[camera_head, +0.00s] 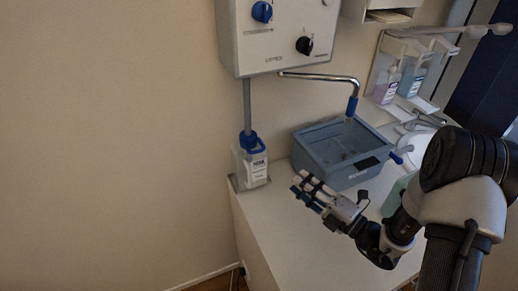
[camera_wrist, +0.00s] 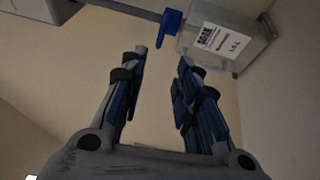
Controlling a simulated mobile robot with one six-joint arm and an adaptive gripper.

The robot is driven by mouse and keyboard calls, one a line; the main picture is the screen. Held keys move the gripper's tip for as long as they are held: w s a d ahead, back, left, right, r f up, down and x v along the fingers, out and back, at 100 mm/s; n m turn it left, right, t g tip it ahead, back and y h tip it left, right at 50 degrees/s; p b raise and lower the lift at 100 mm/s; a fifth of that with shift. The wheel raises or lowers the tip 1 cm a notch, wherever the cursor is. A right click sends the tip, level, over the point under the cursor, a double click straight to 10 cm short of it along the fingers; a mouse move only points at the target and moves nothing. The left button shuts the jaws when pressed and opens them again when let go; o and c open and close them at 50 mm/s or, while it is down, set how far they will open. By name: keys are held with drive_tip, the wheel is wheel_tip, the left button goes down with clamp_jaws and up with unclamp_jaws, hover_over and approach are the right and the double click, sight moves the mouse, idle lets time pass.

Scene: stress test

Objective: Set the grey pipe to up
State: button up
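The grey pipe (camera_head: 247,104) runs straight down from the wall dispenser box (camera_head: 280,35) to the blue cap (camera_head: 251,141) of a clear bottle (camera_head: 250,168) with a white label. It also shows in the wrist view (camera_wrist: 130,9), between the box and the blue cap (camera_wrist: 171,20); its lower end is hidden there. The bottle (camera_wrist: 225,45) stands at the counter's left end. My gripper (camera_head: 303,186) is to the right of the bottle and apart from it. In the wrist view my gripper (camera_wrist: 162,60) is open, with nothing between its fingers.
A blue-grey basin (camera_head: 340,152) stands on the white counter (camera_head: 283,235), behind my gripper. A chrome spout (camera_head: 325,78) with a blue tip hangs above it. The box has a blue knob (camera_head: 262,12) and a black knob (camera_head: 304,45). Soap bottles (camera_head: 388,85) are mounted at the right.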

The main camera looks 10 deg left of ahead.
sight(258, 151)
drive_tip(key=b+x, duration=0.3)
drive_tip(key=x, duration=1.4)
drive_tip(key=shift+a, duration=0.15)
drive_tip(key=shift+c, duration=0.3)
clamp_jaws()
drive_tip(key=shift+w, duration=0.1)
